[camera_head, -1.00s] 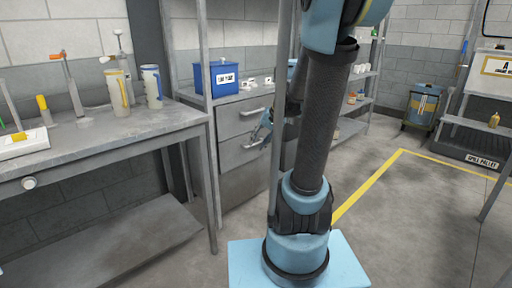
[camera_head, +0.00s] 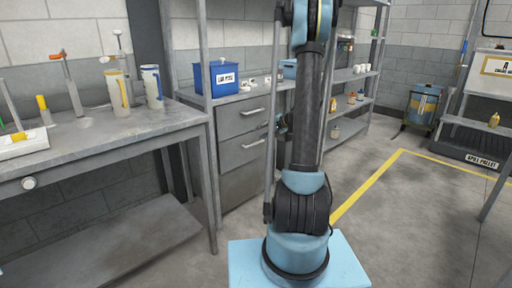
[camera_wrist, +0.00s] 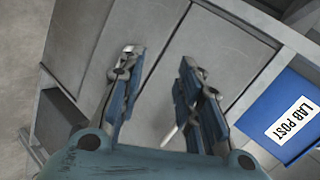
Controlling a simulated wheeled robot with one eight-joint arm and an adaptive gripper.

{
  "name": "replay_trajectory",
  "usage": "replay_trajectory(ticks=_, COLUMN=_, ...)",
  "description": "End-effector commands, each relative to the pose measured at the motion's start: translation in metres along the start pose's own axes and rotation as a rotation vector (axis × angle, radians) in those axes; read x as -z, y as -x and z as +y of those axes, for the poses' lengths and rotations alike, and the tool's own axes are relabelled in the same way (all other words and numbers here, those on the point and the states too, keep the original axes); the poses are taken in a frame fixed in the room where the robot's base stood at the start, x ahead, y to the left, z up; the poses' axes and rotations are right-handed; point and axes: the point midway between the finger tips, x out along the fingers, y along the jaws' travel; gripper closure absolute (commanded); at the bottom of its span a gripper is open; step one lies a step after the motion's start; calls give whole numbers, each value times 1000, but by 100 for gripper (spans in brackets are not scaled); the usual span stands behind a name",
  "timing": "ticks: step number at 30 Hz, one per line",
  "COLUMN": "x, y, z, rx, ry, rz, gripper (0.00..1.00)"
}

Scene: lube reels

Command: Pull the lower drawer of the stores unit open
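The grey stores unit stands left of my arm in the head view. Its lower drawer (camera_head: 238,155) has a bar handle (camera_head: 252,144), and its front looks flush with the upper drawer (camera_head: 238,117). My gripper (camera_wrist: 160,58) is open in the wrist view, its fingers spread in front of the drawer fronts with nothing between the tips. A shiny handle end (camera_wrist: 128,47) shows at the left fingertip; whether they touch I cannot tell. A pale handle part (camera_wrist: 172,135) shows lower, by the right finger. In the head view my arm mostly hides the gripper.
A blue labelled bin (camera_head: 216,78) sits on top of the unit. A workbench (camera_head: 110,132) with jugs and pumps stands at the left. A thin rack post (camera_head: 271,150) stands before the unit's right side. Open floor (camera_head: 400,220) lies at the right.

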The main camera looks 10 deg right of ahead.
Motion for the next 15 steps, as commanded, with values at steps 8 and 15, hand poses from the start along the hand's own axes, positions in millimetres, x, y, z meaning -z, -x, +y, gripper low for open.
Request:
replay_trajectory(ticks=8, x=51, y=-36, z=43, rx=117, ry=-93, rz=60, gripper=68)
replay_trajectory(ticks=15, x=83, y=-61, z=89, rx=218, ry=-172, rz=111, gripper=68)
